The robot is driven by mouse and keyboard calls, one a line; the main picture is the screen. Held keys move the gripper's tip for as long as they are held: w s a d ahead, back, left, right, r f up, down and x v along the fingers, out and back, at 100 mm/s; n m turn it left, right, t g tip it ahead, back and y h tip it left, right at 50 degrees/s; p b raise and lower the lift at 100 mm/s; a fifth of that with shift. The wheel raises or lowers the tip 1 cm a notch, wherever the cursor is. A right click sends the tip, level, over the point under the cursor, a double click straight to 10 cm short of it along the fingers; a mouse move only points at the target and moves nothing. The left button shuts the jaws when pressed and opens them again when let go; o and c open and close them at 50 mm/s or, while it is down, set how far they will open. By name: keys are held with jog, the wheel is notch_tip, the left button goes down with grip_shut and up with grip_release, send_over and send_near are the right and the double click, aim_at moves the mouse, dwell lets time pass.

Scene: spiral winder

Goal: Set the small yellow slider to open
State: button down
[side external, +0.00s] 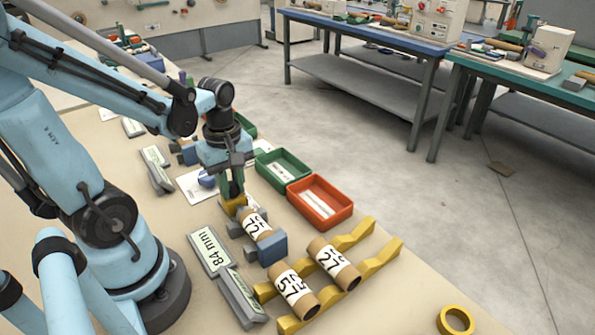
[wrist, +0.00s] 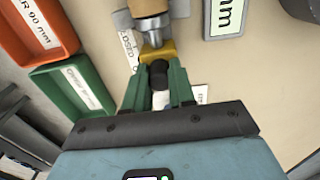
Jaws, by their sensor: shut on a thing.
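My gripper (side external: 232,188) points down at the slider from above. In the wrist view, the green fingers (wrist: 158,84) are closed around the knob. A white label (wrist: 130,46) beside the slider appears to read CLOSED, partly covered. Another white label (wrist: 186,98) is largely hidden behind the fingers.
A green tray (side external: 282,168) and a red-orange tray (side external: 320,201) stand to the right. A yellow rack (side external: 352,232) holds two tubes, marked 57 (side external: 295,290) and 27 (side external: 333,263). An 84 mm sign (side external: 210,248) stands left of the winder. A yellow ring (side external: 456,320) lies at front right.

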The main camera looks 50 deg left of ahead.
jog(key=shift+a, duration=1.95)
jog(key=c, duration=0.9)
grip_release()
jog(key=shift+c, duration=0.2)
notch_tip(320, 180, up, 12)
jog(key=shift+d, duration=0.1)
